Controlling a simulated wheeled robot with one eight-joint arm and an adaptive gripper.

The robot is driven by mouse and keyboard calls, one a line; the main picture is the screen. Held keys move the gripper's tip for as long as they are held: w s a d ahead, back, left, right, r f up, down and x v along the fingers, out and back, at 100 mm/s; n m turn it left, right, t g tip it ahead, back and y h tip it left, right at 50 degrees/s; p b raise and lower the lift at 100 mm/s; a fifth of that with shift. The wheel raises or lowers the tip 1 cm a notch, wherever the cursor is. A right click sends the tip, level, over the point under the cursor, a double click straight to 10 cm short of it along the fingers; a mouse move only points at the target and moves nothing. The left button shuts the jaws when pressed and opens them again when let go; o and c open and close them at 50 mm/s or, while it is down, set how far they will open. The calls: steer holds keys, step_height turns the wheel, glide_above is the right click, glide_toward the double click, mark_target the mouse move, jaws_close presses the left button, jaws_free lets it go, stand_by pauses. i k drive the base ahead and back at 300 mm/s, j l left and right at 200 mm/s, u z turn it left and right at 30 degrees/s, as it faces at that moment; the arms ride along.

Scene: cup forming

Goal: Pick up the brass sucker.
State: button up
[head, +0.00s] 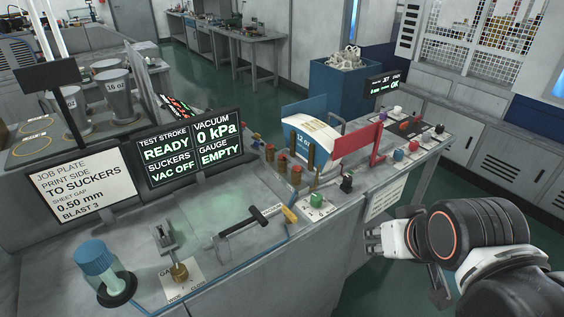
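Several small brass-coloured posts with reddish bases (281,163) stand on the bench beside the blue-and-white sheet holder. I cannot tell which of these is the brass sucker. My gripper (373,239) is at the right, in front of the bench edge and apart from all of these pieces. Its fingers are small and partly turned away, so their opening is unclear. I see nothing held in it.
A black-handled bar (251,222) lies on the bench front, with a blue-capped cylinder (96,258) at left. A red bracket (358,145) rises beside the sheet holder (313,136). Coloured knobs line the right end. The screen (190,149) reads vacuum off, gauge empty.

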mark_target(282, 160)
steer(key=i+l+u, duration=0.1)
steer(key=i+u, duration=0.25)
steer(key=i+l+u, duration=0.15)
steer(key=u, duration=0.25)
steer(key=i+l+u, duration=0.35)
steer(key=i+j, duration=0.05)
